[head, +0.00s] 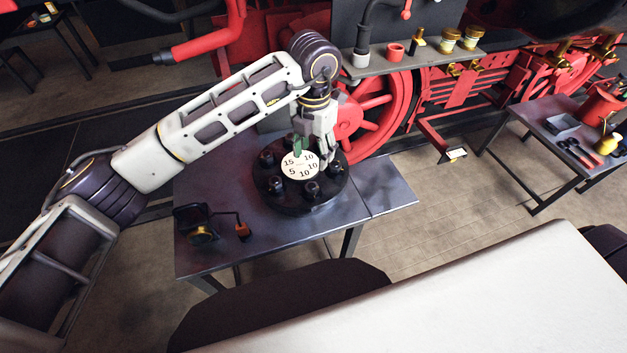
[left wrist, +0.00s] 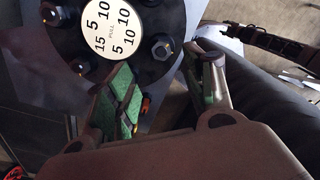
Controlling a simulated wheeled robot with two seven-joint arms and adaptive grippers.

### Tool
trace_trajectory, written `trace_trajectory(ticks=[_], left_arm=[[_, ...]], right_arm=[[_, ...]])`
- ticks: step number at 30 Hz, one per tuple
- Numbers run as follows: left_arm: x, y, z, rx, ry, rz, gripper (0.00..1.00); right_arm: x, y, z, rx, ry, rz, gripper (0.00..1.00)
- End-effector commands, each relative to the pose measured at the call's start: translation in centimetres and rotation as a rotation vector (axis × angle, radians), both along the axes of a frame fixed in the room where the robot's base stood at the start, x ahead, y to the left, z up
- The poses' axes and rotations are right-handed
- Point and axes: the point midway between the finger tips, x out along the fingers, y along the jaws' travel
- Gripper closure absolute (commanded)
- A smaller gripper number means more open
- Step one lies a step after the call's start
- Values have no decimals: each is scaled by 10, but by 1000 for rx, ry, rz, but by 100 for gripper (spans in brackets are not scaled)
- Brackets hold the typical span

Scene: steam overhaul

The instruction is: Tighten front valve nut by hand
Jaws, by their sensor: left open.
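A round black valve cover (head: 292,206) lies on the table with several dark nuts around a pale dial (head: 301,165) marked 5, 10 and 15. Nuts show at its front left (head: 275,186), front (head: 311,189) and right (head: 335,168). My left gripper (head: 314,153) points down over the back right of the cover, its fingers apart. In the left wrist view, one nut (left wrist: 162,47) appears beyond and between the open green-padded fingertips (left wrist: 161,66); contact is not visible. The fingers hide part of the cover's back side. My right gripper is not in view.
The grey table (head: 257,228) also holds a dark device with an orange-ended part (head: 242,230) at front left. A red locomotive wheel (head: 377,115) stands close behind. A shelf (head: 425,60) bears small brass and red parts. A second table (head: 555,125) holds tools at right.

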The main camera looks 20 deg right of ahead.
Motion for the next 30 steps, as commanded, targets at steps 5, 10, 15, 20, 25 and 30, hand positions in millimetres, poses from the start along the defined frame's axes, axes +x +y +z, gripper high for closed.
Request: trace_trajectory(ticks=[5,10,15,20,25,30], left_arm=[[-1,0,-18,0,3,1,46],[0,0,-39,0,1,1,46],[0,0,-60,0,2,2,46],[-1,0,-81,0,2,1,46],[-1,0,-102,0,2,1,46],[0,0,-117,-1,1,1,46]], right_arm=[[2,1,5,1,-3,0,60],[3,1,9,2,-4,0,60],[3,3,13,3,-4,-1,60],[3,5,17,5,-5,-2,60],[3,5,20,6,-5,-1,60],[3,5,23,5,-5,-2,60]])
